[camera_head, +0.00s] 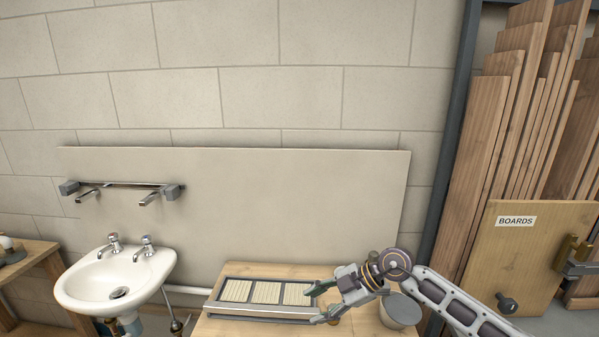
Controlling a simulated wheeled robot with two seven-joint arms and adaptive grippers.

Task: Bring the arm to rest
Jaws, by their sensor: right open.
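My right arm comes in from the lower right. Its gripper (318,303) is open, with its fingers pointing left over the right end of a tray on the wooden bench. I see nothing between the fingers. I cannot tell how high the gripper is above the tray. My left arm and gripper are not in this view.
The grey tray (212,303) with several pale ribbed panels lies on the bench (215,327). A round grey container (402,312) stands right of the gripper. A white sink (80,284) is at left. Boards (487,130) lean at right behind a labelled panel (520,245).

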